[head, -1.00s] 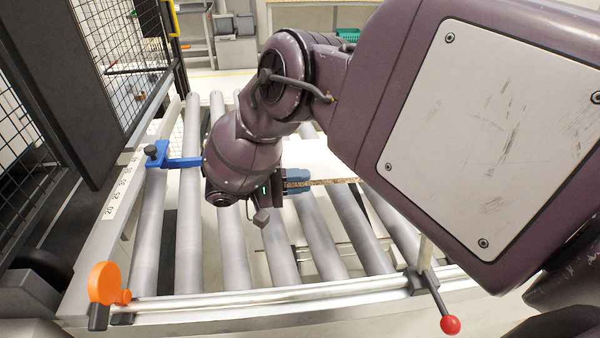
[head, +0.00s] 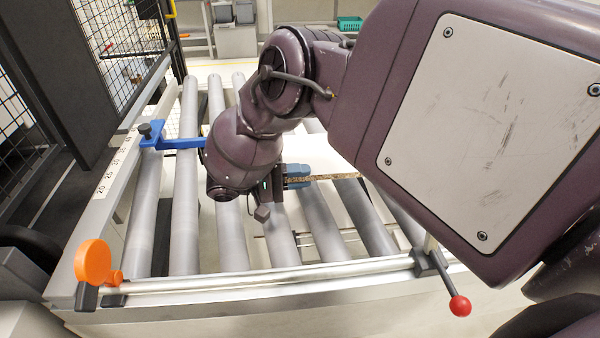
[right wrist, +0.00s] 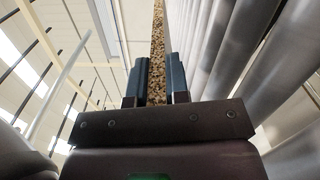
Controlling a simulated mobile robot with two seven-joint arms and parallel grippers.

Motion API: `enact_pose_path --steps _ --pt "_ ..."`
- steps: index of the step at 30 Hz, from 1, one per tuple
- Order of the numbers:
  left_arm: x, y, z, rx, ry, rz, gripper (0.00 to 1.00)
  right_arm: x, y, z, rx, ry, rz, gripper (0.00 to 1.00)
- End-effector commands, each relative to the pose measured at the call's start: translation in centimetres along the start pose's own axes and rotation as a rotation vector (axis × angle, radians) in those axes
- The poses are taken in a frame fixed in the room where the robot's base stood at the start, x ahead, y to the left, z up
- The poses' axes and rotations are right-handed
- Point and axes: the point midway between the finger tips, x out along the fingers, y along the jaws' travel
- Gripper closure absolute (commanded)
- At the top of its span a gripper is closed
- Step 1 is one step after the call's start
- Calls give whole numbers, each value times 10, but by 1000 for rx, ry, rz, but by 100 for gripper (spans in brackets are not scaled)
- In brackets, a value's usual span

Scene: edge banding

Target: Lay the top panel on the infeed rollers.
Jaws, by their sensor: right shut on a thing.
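The top panel (head: 335,178) shows its speckled chipboard edge and part of its white face behind my right arm. My right gripper (head: 297,176) is shut on the panel's near edge, above the infeed rollers (head: 233,235). In the right wrist view, the panel's speckled edge (right wrist: 157,45) runs away from between the two fingers of my right gripper (right wrist: 157,85), with rollers (right wrist: 235,50) along the right side. My arm hides much of the panel. I cannot tell whether it touches the rollers. My left gripper is out of view.
A blue stop (head: 175,141) reaches over the rollers at the left, beside a numbered scale (head: 115,170). An orange knob (head: 93,262) and a red-ball lever (head: 460,305) sit at the front rail (head: 300,285). A mesh guard (head: 125,40) stands at left. Front-left rollers are bare.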

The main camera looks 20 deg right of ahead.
Motion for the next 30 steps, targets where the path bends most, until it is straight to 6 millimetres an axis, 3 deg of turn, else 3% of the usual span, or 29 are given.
enact_pose_path --steps 18,30 --pt "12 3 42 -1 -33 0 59 0 -47 -11 3 -1 3 100" --pt "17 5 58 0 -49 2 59 0 -73 -17 3 0 3 100"
